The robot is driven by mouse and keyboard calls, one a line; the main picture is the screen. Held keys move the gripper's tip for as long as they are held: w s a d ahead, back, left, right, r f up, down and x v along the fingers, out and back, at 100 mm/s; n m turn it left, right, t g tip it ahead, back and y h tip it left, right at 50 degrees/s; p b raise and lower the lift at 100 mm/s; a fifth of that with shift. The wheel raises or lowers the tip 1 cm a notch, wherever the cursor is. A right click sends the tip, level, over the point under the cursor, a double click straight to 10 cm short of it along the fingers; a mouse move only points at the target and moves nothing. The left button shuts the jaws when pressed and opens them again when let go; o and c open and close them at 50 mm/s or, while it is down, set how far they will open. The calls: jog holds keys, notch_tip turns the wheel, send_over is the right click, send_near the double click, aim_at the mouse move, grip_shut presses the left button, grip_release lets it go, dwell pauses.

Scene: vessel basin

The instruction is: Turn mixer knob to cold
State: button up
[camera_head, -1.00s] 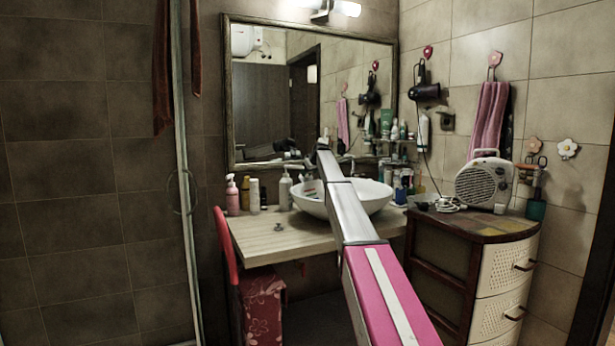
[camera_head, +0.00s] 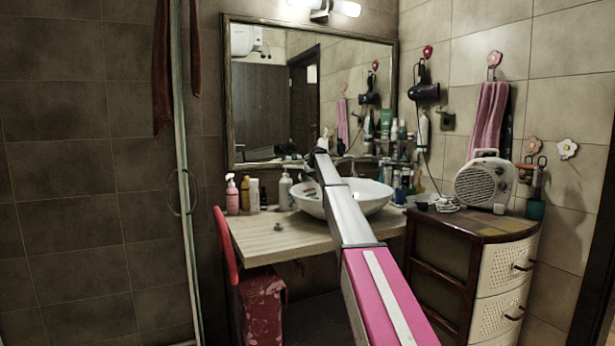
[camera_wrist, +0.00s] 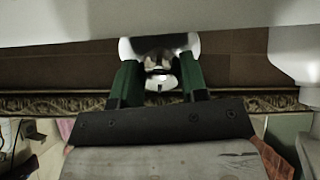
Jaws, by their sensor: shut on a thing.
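The white basin (camera_head: 374,196) stands on the wooden counter (camera_head: 262,245) below the mirror. The mixer (camera_head: 345,166) is at the back of the basin, mostly hidden behind my arm in the head view. In the wrist view, a shiny white and chrome piece, the mixer knob (camera_wrist: 160,66), sits between my green fingers. My gripper (camera_wrist: 159,72) is shut on it, one finger on each side. In the head view the gripper is hidden at the far end of my arm. Which way the knob is turned cannot be told.
Bottles and a pink pump bottle (camera_head: 232,195) stand left of the basin. Several more bottles crowd its right side. A cabinet (camera_head: 500,285) with a fan heater (camera_head: 485,184) stands at the right. The counter's front left is mostly clear.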

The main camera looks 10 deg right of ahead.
jog(key=m, duration=0.6)
jog(key=shift+h, duration=0.4)
jog(key=m, duration=0.5)
jog(key=shift+h, duration=0.3)
jog(key=o, duration=0.9)
jog(key=shift+v, duration=3.8)
